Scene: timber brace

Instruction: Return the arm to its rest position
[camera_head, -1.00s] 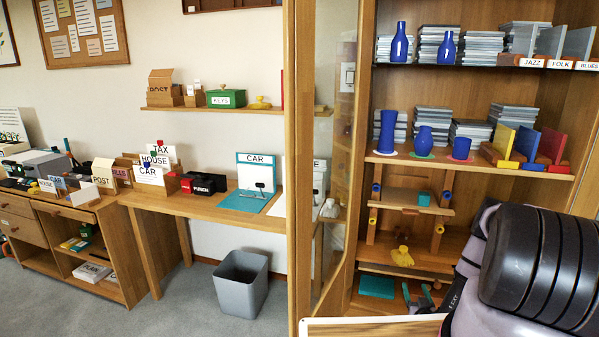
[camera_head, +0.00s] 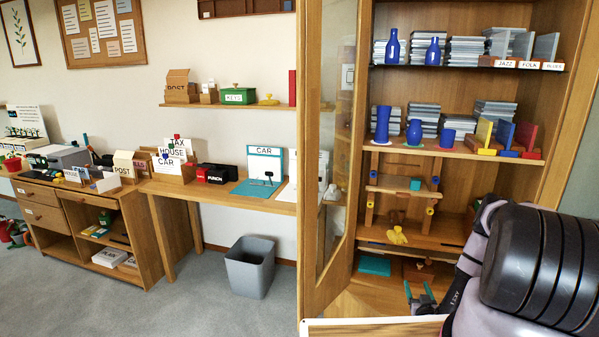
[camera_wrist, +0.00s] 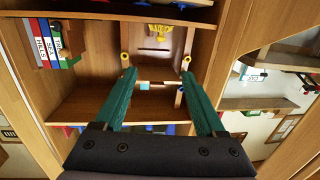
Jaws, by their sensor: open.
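My gripper (camera_head: 421,292) shows low in the head view, in front of the lower part of the open wooden cabinet. In the wrist view its two teal fingers (camera_wrist: 159,74) stand apart with nothing held between them. Beyond the fingers is the small timber brace frame, with its crossboard (camera_head: 402,189), posts and coloured pegs. My dark, rounded arm links fill the lower right of the head view and hide part of the cabinet.
The cabinet's glass door (camera_head: 329,170) stands open left of my gripper. Blue vases and disc stacks fill the shelves above. A grey bin (camera_head: 249,267) stands left on open carpet.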

